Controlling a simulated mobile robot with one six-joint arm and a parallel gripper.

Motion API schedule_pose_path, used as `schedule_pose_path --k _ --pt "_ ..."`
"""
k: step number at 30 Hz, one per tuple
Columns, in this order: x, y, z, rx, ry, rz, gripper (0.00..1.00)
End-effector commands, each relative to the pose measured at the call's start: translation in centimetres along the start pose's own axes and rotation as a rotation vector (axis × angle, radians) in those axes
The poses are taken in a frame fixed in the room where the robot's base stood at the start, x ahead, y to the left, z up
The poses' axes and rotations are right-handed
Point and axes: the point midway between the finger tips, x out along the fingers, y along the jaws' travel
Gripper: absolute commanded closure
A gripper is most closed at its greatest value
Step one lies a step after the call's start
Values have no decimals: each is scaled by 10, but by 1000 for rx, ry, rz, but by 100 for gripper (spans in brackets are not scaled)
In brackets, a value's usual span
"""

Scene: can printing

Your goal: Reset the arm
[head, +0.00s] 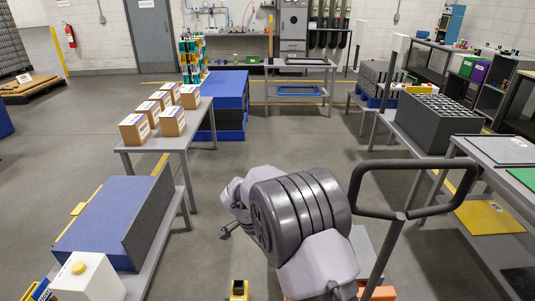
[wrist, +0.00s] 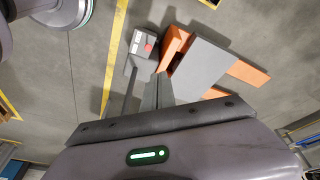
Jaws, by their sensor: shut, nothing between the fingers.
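My arm is folded in the lower middle of the head view, with its large grey rounded joint nearest the camera. My gripper (wrist: 160,90) shows in the wrist view as dark narrow fingers beyond a dark bar. The fingers are together with nothing between them. They point at open grey floor and an orange and grey wheeled unit (wrist: 200,68) below. In the head view I cannot make out the fingertips clearly. No can is in the gripper.
A dark loop handle (head: 410,215) stands close to the right of my arm. A left table (head: 187,136) bears cardboard boxes (head: 134,129). A blue-topped block (head: 110,215) and white jug (head: 86,278) are at lower left. A dark crate (head: 437,130) stands right. The central aisle floor is clear.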

Motion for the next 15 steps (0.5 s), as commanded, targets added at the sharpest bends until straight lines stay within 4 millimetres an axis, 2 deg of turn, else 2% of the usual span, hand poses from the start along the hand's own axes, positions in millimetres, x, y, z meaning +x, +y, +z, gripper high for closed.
schedule_pose_path --k 1,2,3,5,6,7,9,10,12,15 --pt "-38 17 -17 -15 -20 -34 100" --pt "-61 30 -25 -34 -34 -58 100" --pt "-93 53 -36 -61 -54 -94 100" --pt "-139 94 -46 -110 -75 -157 100" --pt "-165 123 -48 -145 -84 -203 100" --pt "-182 145 -47 -171 -86 -239 100" --pt "-214 196 -38 -236 -78 -326 100" --pt "-224 216 -32 -263 -69 -362 100" --pt "-238 255 -15 -323 -40 -438 100" --pt "-244 292 9 -392 8 -520 100"
